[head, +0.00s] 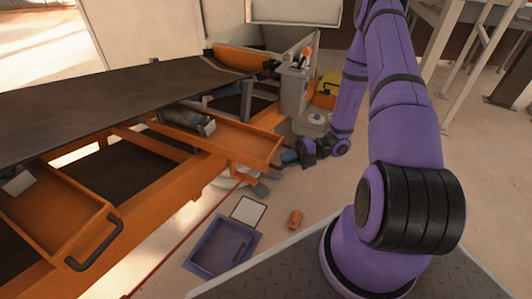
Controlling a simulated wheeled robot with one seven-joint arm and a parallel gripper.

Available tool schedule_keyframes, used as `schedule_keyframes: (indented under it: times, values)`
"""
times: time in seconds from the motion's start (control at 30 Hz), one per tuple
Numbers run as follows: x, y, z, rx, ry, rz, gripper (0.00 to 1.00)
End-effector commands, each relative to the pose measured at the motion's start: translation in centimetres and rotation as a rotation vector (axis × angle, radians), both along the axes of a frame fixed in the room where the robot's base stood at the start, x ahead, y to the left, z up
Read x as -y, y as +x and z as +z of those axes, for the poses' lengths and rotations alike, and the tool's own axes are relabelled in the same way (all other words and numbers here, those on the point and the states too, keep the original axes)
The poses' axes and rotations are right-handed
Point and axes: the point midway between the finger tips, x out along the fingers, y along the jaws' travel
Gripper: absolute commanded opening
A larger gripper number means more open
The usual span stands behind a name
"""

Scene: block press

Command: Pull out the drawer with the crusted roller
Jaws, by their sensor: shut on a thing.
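The orange drawer (236,137) stands out from the side of the conveyor frame. A grey, rough-looking roller (187,121) lies at its inner end, partly under the belt. My gripper (288,157) is at the outer front of this drawer, low and near its right end. It is shut on what appears to be the drawer's handle; the fingers and handle are small and largely hidden, so the exact grip is hard to see.
A second orange drawer (52,222) with a black handle stands out at the left. A dark belt (90,100) runs above. A blue-grey tray (222,246), a white square (247,211) and a small orange object (296,219) lie on the floor. A grey post unit (293,92) stands behind my gripper.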

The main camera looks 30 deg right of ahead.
Motion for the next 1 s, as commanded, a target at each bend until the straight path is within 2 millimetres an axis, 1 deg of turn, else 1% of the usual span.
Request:
schedule_keyframes:
  times: [0.03,0.3,0.5,0.6,0.8,1.0]
  values:
    - [1.0,-1.2,0.0,-0.004,-0.001,-0.004,0.0]
    - [5.3,-7.4,0.0,-0.004,-0.001,-0.004,0.0]
    - [8.2,-11.7,0.0,-0.003,-0.001,-0.003,0.0]
    - [9.5,-13.5,0.0,-0.002,-0.001,-0.003,0.0]
    - [11.5,-16.3,0.0,-0.001,-0.001,-0.001,0.0]
    - [12.6,-17.8,0.0,-0.001,0.0,-0.001,0.0]
